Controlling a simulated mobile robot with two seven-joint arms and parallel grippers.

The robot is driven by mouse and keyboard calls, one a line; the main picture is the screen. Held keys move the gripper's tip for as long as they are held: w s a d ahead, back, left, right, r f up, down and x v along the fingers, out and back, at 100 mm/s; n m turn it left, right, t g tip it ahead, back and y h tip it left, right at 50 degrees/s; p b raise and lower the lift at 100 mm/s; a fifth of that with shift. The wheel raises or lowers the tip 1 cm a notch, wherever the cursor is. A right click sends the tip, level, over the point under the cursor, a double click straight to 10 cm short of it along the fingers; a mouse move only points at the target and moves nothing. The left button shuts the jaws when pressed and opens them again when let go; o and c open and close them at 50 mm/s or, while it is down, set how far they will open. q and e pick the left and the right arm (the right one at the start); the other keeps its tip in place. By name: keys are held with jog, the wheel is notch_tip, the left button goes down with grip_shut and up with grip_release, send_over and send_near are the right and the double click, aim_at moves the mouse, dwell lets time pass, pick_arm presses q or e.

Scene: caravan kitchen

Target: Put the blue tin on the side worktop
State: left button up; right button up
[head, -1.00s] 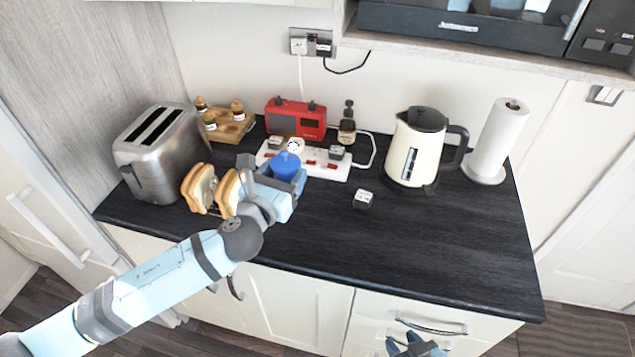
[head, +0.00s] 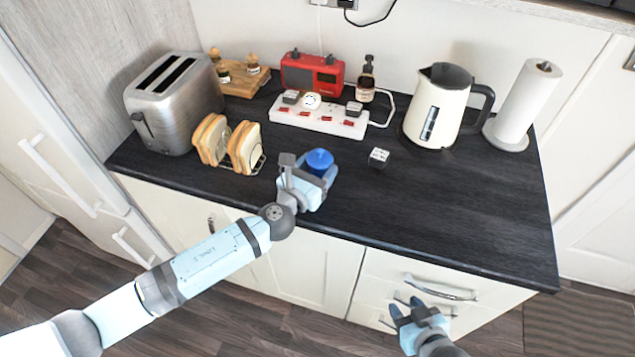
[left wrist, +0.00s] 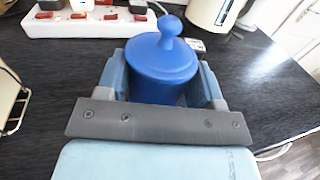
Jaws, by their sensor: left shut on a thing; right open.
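The blue tin (head: 319,160) has a round lid with a knob. My left gripper (head: 310,178) is shut on it over the front part of the dark worktop (head: 455,215), to the right of the toast rack. In the left wrist view the blue tin (left wrist: 163,68) stands upright between the two fingers of my left gripper (left wrist: 163,85). Its lower part is hidden by the gripper. My right gripper (head: 408,308) is open and empty, low in front of the drawers. I cannot tell which surface is the side worktop.
A toaster (head: 180,105) and a toast rack with bread (head: 243,148) stand at the left. A white power strip (head: 330,120), red radio (head: 312,75), bottle (head: 366,82), small dark-and-white cube (head: 379,158), kettle (head: 434,110) and paper roll (head: 523,105) stand behind. The front right is clear.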

pick_arm(q)
notch_tip(320, 180, down, 4)
jog(key=shift+r+b, duration=0.1)
jog(key=shift+b, duration=0.75)
jog(key=shift+f, duration=0.25)
jog(key=shift+f, duration=0.1)
jog(key=shift+f, duration=0.15)
jog(key=o, duration=0.9)
jog(key=shift+o, duration=0.2)
